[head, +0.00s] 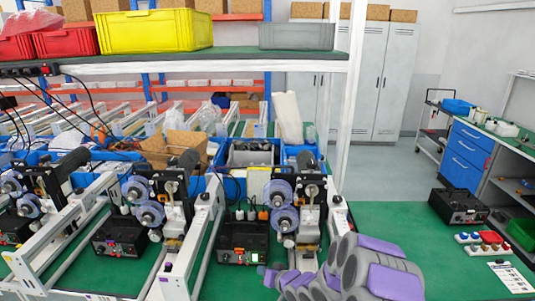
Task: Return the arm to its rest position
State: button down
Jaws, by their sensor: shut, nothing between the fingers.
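My arm, grey with purple panels, shows at the bottom centre-right of the head view, low over the green work surface (368,220). It reaches left from its large rounded joints. My gripper (272,275) is at its left end, close in front of a small black control box (242,243). The gripper is shut with nothing visible in it. My arm covers part of the green surface and the foot of the right-hand coder machine (312,200). Whether the arm touches anything is hard to tell.
Several coder machines with purple reels stand in a row on white rails (195,240) to the left. Blue bins (232,180) and a cardboard box (172,150) lie behind them. A black box (458,206) and a button panel (482,238) sit at right. Green surface between is clear.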

jog(key=s+d+r+g+h, duration=0.35)
jog(key=s+d+r, duration=0.35)
jog(key=s, duration=0.3)
jog(key=s+d+r+g+h, duration=0.2)
jog(key=s+d+r+h, duration=0.2)
jog(key=s+d+r, duration=0.4)
jog(key=s+r+g, duration=0.3)
jog(key=s, duration=1.2)
jog(key=s+r+g, duration=0.3)
jog(key=s, duration=1.2)
jog(key=shift+s+d+r+m, duration=0.15)
jog(key=shift+r+m, duration=0.1)
jog(key=shift+m, duration=0.15)
